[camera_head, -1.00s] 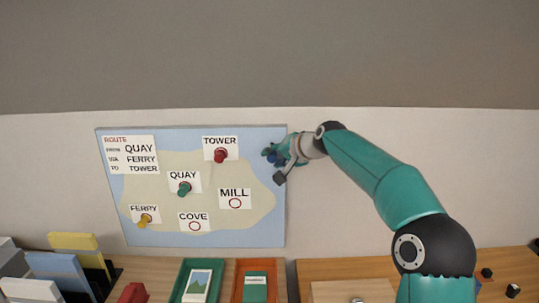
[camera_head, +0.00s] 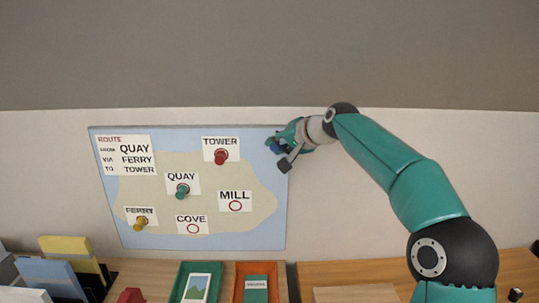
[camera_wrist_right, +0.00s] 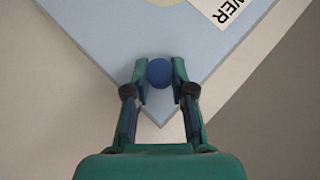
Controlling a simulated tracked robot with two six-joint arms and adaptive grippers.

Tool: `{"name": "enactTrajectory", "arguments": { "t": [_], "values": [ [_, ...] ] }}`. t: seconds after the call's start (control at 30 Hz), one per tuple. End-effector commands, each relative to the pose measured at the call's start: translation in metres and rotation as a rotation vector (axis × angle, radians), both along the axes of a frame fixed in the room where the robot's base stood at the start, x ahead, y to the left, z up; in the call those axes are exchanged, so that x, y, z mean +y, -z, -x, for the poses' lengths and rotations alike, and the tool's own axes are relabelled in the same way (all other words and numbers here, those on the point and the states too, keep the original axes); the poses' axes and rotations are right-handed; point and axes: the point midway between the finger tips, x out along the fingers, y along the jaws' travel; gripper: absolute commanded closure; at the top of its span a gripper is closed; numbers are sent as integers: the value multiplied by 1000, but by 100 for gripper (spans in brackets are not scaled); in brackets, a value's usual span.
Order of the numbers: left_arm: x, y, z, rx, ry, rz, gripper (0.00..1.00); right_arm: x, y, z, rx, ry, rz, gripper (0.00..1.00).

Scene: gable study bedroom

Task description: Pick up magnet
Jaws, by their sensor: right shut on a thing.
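A blue magnet (camera_wrist_right: 159,73) sits between the fingertips of my right gripper (camera_wrist_right: 159,82), near the top right corner of the map board (camera_head: 105,215). My right gripper, also in the head view (camera_head: 277,146), is shut on the blue magnet. I cannot tell whether the magnet still touches the board. A red magnet (camera_head: 220,157) is at TOWER, a green magnet (camera_head: 182,191) at QUAY and a yellow magnet (camera_head: 140,222) at FERRY. MILL and COVE show bare red rings. My left gripper is not in view.
Below the board stand a green tray (camera_head: 177,289) with a picture card and an orange tray (camera_head: 240,291) with a green card. Folders (camera_head: 72,255) stand at the lower left. A red object (camera_head: 130,296) lies beside them. The wall right of the board is clear.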

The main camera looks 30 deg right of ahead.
Motion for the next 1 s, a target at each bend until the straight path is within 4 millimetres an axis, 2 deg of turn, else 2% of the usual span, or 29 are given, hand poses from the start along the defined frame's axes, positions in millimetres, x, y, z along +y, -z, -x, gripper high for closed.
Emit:
{"name": "enactTrajectory", "arguments": {
  "t": [0.03, 0.17, 0.3, 0.53, 1.0],
  "values": [
    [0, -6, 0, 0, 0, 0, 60, -1, -15, 1, -11, 4, 3, 98],
    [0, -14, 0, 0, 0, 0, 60, 0, -37, 4, -13, 1, 2, 98],
    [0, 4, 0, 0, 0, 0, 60, 10, -31, 22, -10, -1, 1, 98],
    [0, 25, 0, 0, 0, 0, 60, 32, -30, 54, -10, -3, 1, 98],
    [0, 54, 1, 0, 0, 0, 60, 81, -31, 130, -11, -7, 0, 98]
  ]
}}
